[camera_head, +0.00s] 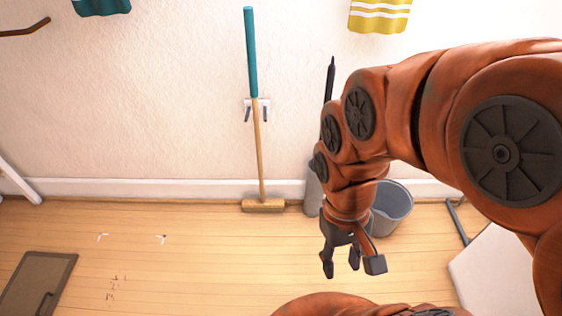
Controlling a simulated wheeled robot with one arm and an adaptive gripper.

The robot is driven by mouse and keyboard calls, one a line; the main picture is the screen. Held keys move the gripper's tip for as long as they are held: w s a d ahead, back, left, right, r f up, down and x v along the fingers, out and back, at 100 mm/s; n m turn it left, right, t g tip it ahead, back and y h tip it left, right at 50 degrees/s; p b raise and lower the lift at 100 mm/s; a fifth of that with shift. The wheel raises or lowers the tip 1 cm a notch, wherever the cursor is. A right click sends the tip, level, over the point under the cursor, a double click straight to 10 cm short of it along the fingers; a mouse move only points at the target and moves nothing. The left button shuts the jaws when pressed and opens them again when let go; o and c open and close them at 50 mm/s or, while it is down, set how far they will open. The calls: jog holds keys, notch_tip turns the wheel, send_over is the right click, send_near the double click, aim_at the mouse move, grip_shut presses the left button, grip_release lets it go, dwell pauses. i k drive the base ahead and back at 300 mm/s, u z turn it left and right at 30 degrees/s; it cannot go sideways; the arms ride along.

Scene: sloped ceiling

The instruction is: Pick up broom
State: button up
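The broom (261,150) stands upright against the white wall, with a teal upper handle, a wooden lower shaft and a wooden head on the floor by the baseboard. A small wall holder (257,105) with dark prongs is at the middle of its shaft. My gripper (346,267) points down over the floor, to the right of the broom head and nearer to me. Its fingers are spread apart, with nothing seen between them. It does not touch the broom.
A grey bucket (392,207) and a grey cylindrical container (313,188) stand behind my arm by the wall. A dark-handled tool (330,80) rises there. A white panel (492,272) lies at right, a brown panel (38,285) at lower left.

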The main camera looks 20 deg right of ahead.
aim_at(262, 205)
jog(key=u, duration=0.55)
jog(key=k, duration=1.25)
jog(key=z, duration=0.15)
jog(key=i, duration=1.65)
jog(key=u, duration=0.9)
